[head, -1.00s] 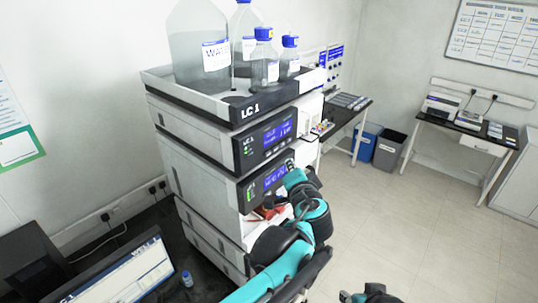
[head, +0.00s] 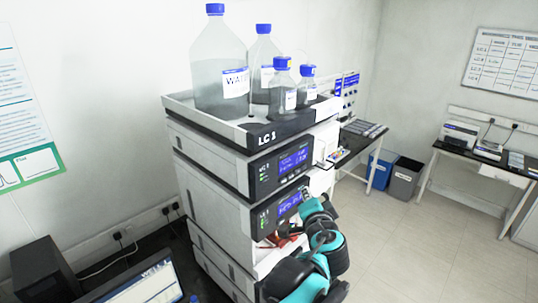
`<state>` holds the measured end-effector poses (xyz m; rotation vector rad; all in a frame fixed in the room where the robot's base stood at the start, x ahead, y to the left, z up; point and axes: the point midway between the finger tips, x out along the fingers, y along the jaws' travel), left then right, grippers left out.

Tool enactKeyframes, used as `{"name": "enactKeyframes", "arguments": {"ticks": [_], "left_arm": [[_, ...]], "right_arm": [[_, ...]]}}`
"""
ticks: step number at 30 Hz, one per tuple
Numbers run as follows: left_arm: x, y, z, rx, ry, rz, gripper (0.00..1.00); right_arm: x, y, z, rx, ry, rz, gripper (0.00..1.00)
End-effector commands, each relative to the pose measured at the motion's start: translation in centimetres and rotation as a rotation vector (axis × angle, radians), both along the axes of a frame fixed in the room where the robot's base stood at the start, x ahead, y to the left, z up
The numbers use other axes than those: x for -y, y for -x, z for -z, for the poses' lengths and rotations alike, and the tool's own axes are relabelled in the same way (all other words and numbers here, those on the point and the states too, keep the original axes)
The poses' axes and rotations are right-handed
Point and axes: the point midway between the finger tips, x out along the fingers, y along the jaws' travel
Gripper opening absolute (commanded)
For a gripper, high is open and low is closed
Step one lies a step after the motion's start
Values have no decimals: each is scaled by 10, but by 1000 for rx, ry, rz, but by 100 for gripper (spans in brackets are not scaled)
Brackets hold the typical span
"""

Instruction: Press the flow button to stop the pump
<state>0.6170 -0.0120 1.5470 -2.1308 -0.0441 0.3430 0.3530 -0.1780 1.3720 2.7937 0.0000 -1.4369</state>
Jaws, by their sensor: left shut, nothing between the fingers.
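The LC 1 stack (head: 250,190) stands left of centre, with a white bottle tray on top. The upper module's front panel (head: 280,168) has a lit blue display and small green lights. The lower module's front panel (head: 270,217) has a similar blue display (head: 290,204). The flow button cannot be picked out; labels are too small to read. My left arm rises from the bottom. My left gripper (head: 305,193) is shut and empty at the right end of the lower panel. My own wrist partly hides its fingertips; I cannot tell whether they touch the panel. My right gripper is out of view.
Several blue-capped bottles stand in the tray (head: 275,135) on top of the stack. A monitor (head: 150,285) is at the lower left. A side bench (head: 350,150) and blue and grey bins (head: 405,178) are behind. The floor at right is clear.

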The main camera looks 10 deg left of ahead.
Motion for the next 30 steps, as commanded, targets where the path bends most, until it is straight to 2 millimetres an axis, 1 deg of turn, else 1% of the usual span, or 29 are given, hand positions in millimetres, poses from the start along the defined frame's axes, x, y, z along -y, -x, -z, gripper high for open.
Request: {"name": "enactKeyframes", "arguments": {"ticks": [24, 26, 27, 29, 30], "left_arm": [[-1, 0, 1, 0, 1, -1, 0], [-4, 1, 6, -6, 6, -6, 0], [-10, 3, 12, -14, 13, -14, 0], [-24, 8, 30, -36, 33, -35, 0], [-37, 13, 45, -57, 53, -53, 0]], "right_arm": [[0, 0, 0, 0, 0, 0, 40], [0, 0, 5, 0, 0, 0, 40], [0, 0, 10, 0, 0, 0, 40], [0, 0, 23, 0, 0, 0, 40], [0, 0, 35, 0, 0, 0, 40]]}}
